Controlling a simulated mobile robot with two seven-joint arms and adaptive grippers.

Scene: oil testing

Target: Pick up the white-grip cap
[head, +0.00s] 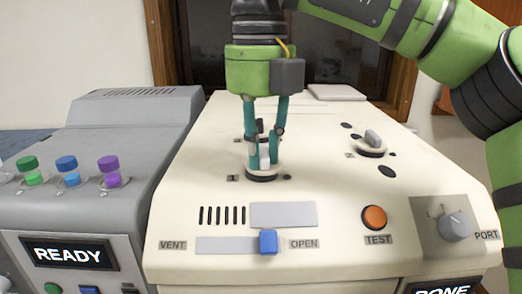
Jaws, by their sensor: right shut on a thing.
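The white-grip cap (264,158) is at the round, dark-rimmed port in the middle of the cream machine's top. Its pale upright grip shows between the fingers of my right gripper (264,163). My right gripper points straight down from above, and its teal fingers are shut on the cap's grip. The fingers partly hide the cap. I cannot tell whether the cap is seated or slightly raised. My left gripper is not in view.
A second cap (371,143) with a grey grip sits on the machine to the right. In front are a blue slider (268,242), an orange TEST button (374,217) and a grey knob (454,225). Green, blue and purple-capped vials (68,172) stand on the grey machine at left.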

